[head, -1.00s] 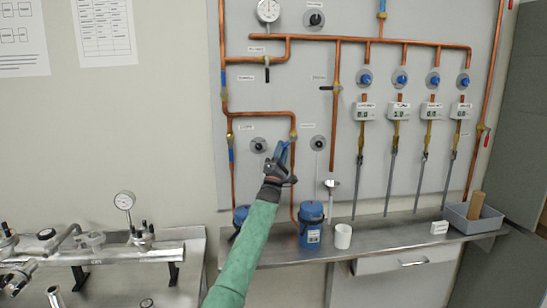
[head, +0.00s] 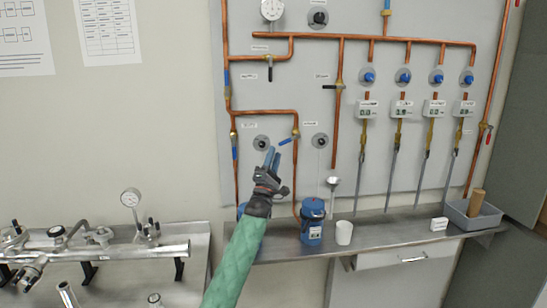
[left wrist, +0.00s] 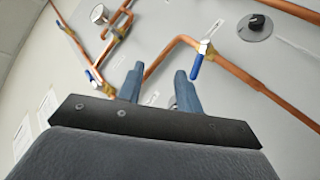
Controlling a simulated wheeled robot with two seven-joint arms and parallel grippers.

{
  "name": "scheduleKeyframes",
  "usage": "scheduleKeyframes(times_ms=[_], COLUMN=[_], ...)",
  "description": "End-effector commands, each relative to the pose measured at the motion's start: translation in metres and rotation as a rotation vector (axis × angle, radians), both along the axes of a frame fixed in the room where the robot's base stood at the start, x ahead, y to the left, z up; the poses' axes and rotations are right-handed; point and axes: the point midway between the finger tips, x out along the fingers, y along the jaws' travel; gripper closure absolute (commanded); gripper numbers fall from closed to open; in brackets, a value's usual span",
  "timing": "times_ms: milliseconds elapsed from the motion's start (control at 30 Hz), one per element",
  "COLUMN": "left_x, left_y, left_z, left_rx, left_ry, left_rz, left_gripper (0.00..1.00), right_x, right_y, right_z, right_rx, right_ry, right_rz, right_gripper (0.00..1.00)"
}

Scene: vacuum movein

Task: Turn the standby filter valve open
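A valve with a blue lever (head: 288,141) sits on the copper drop pipe right of centre. Its lever slants down to the left, neither along the pipe nor squarely across it. Its label (head: 310,123) is too small to read, so I cannot confirm it is the standby filter valve. The lever also shows in the left wrist view (left wrist: 196,68), just beyond the right finger. My left gripper (head: 272,157) is open and empty, just below and left of the lever, apparently apart from it. Its spread fingers show in the left wrist view (left wrist: 158,85). My right gripper is out of view.
Another blue-handled valve (head: 234,150) is on the left pipe, its handle along the pipe. Round black knobs (head: 262,142) (head: 319,141) flank the drop pipe. Below are a blue canister (head: 312,220), a white cup (head: 344,233) and a steel shelf (head: 385,232).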

Motion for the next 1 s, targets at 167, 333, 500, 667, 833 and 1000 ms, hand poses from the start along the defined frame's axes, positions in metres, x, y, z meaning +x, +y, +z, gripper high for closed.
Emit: scheduleKeyframes(times_ms=[167, 333, 500, 667, 833, 1000], left_x=[-0.002, -0.002, 0.009, 0.039, 0.071, 0.086], left_y=[0.0, 0.0, 0.006, 0.022, 0.033, 0.033], left_z=[-0.001, -0.001, 0.003, 0.005, 0.002, 0.003], left_rx=[0.0, 0.0, -0.014, -0.049, -0.079, -0.077], left_ry=[0.001, 0.001, 0.053, 0.227, 0.478, 0.717], left_rz=[-0.001, -0.001, -0.008, -0.046, -0.15, -0.321], left_gripper=[0.65, 0.65, 0.65, 0.65, 0.65, 0.65], right_x=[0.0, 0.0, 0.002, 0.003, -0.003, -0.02], right_y=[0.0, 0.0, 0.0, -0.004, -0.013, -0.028], right_z=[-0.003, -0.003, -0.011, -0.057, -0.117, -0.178], right_rx=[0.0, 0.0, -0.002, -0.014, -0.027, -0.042], right_ry=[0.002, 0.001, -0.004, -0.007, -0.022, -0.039], right_rz=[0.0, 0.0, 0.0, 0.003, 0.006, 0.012], right_gripper=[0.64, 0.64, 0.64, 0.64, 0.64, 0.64])
